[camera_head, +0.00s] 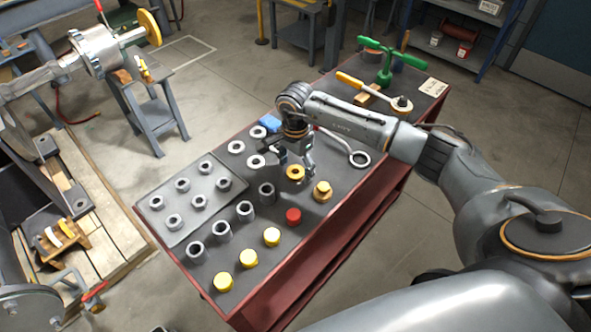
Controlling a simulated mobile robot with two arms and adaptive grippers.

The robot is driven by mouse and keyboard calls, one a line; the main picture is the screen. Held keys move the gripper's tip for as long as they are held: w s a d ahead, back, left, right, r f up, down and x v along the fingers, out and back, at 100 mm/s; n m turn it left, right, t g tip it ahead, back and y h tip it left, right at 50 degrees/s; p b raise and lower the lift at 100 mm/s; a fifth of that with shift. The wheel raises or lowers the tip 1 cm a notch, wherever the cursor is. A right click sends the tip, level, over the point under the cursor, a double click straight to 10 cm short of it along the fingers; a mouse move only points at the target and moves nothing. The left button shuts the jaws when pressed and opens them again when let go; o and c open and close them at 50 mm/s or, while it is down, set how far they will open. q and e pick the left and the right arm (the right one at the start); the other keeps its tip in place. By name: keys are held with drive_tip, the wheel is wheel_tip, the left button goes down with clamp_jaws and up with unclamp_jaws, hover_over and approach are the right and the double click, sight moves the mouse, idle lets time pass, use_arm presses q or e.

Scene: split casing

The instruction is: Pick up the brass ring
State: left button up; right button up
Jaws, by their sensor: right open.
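A brass ring (296,174) with a dark hole lies on the dark top of the red-sided bench (330,218). My right gripper (296,162) points down with its fingers spread, right at the ring in the picture. I cannot tell whether the fingers touch the ring or hang above it. Nothing is seen held between them. A second brass piece (322,191), with a stepped shape, stands just to the right and nearer. My left gripper is not in view.
Grey sleeves (245,211), pale rings (256,161), yellow caps (222,282) and a red cap (293,216) stand around.

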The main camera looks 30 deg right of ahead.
drive_tip(key=shift+f, duration=0.2)
drive_tip(key=c, duration=1.3)
drive_tip(key=shift+c, duration=0.5)
drive_tip(key=shift+r, duration=0.15)
